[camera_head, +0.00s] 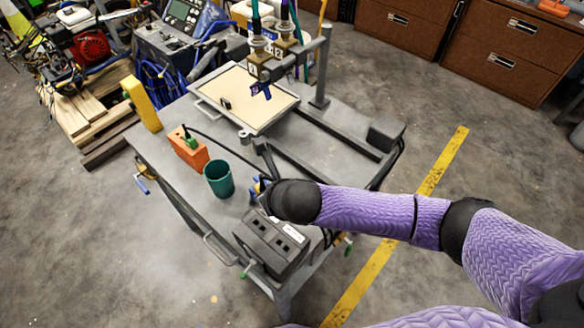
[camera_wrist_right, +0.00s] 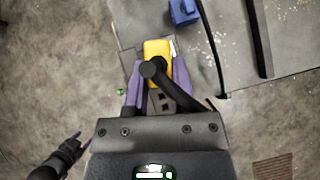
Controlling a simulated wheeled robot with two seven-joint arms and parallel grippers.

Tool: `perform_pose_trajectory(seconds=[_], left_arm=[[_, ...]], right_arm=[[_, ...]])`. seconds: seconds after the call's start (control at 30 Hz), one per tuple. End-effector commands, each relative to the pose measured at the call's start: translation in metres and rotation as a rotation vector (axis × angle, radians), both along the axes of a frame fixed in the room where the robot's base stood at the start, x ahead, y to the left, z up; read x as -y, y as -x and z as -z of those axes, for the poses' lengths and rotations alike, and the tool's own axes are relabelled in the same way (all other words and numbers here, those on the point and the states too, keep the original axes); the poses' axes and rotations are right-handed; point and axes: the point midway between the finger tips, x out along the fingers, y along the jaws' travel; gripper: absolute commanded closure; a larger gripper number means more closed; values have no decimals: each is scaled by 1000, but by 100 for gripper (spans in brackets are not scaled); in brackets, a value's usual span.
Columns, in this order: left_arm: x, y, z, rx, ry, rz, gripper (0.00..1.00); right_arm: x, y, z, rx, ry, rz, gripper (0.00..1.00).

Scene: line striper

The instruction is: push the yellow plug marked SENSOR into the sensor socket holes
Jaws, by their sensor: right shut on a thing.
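The yellow plug (camera_wrist_right: 158,48) is between the purple fingers of my right gripper (camera_wrist_right: 158,75) in the right wrist view, with a black round part and cable on top. Its SENSOR marking cannot be read. A dark grey box with socket holes (camera_wrist_right: 158,103) shows partly between the fingers, below the plug in the picture; I cannot tell whether they touch. In the head view the grey socket box (camera_head: 270,245) is at the table's near edge, just below my right wrist, which hides the plug. My left gripper (camera_wrist_right: 78,141) appears small at lower left of the wrist view, its opening unclear.
A green cup (camera_head: 218,178), an orange block (camera_head: 188,149) and a yellow block (camera_head: 142,104) stand on the grey table (camera_head: 300,150). A tray with a tan board (camera_head: 247,95) lies under overhead nozzles (camera_head: 272,45). A blue piece (camera_wrist_right: 183,12) is near the plug.

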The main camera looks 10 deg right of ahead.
Motion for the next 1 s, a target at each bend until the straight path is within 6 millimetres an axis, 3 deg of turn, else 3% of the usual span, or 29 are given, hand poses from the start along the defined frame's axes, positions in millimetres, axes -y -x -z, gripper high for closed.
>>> perform_pose_trajectory(seconds=[0.03, 0.1, 0.27, 0.47, 0.8, 1.0], left_arm=[[2, -1, -23, 3, 4, -2, 41], [5, -2, -33, 5, 9, -5, 41], [7, -2, -42, 7, 12, -7, 41], [6, -2, -30, 5, 11, -6, 41], [-1, 0, 13, -1, -4, 6, 41], [-9, 2, 21, -6, -17, 13, 41]], right_arm=[[-7, 1, -7, 0, 4, -48, 100], [-15, 3, 1, 0, 4, -113, 100], [-22, 7, 12, 3, 2, -195, 100], [-23, 8, 26, 3, 0, -205, 100], [-22, 8, 68, 0, -1, -202, 100], [-22, 8, 76, 2, 0, -202, 100]])
